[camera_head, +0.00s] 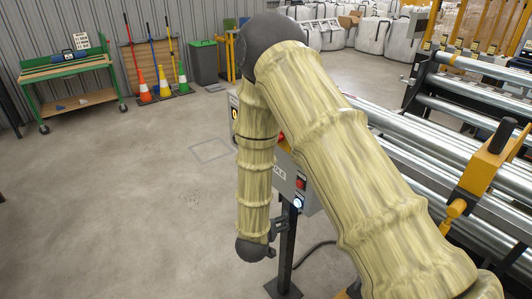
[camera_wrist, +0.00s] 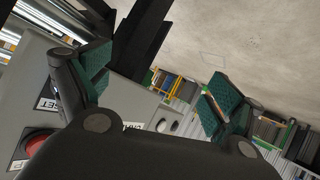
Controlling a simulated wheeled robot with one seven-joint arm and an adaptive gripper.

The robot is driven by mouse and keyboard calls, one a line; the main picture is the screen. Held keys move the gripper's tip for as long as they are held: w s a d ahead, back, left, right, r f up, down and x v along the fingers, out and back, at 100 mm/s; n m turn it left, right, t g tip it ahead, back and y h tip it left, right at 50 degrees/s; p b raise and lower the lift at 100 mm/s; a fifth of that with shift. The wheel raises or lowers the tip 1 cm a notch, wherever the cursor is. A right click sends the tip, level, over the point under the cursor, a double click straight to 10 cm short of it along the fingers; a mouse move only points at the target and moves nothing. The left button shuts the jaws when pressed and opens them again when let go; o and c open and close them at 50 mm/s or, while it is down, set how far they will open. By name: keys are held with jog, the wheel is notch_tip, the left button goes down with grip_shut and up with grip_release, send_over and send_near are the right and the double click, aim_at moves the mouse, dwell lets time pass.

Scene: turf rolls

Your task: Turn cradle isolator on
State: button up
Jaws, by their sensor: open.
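The grey control box (camera_head: 306,191) stands on a black post, largely hidden behind my arm in the head view. A red control (camera_head: 301,183) and a pale lit button (camera_head: 298,203) show on its face. In the wrist view the box (camera_wrist: 30,75) is close on the left, with a red round button (camera_wrist: 35,143), a partly hidden label and pale round parts (camera_wrist: 166,125). I cannot tell which control is the cradle isolator. My gripper (camera_wrist: 155,80) is open and empty, its green-padded fingers apart. In the head view my gripper (camera_head: 279,228) hangs beside the post.
Steel rollers (camera_head: 420,140) with a yellow-and-black bracket (camera_head: 490,160) fill the right. A green cart (camera_head: 70,75), cones (camera_head: 163,82) and a grey bin (camera_head: 204,63) stand along the back wall. The concrete floor at left is clear. A cable (camera_head: 315,250) lies by the post.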

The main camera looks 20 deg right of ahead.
jog(key=w+a+r+m+t+h+b, duration=0.15)
jog(key=w+r+m+h+b, duration=0.35)
jog(key=w+r, duration=0.6)
jog(key=s+a+r+m+g+h+b, duration=0.2)
jog(key=a+r+m+g+h+b, duration=0.1)
jog(key=r, duration=0.5)
jog(key=s+a+r+m+g+h+b, duration=0.3)
jog(key=r+b, duration=0.1)
jog(key=r, duration=0.4)
jog(key=b+x, duration=0.3)
jog(key=x, duration=0.7)
jog(key=shift+w, duration=0.3)
jog(key=shift+d, duration=0.15)
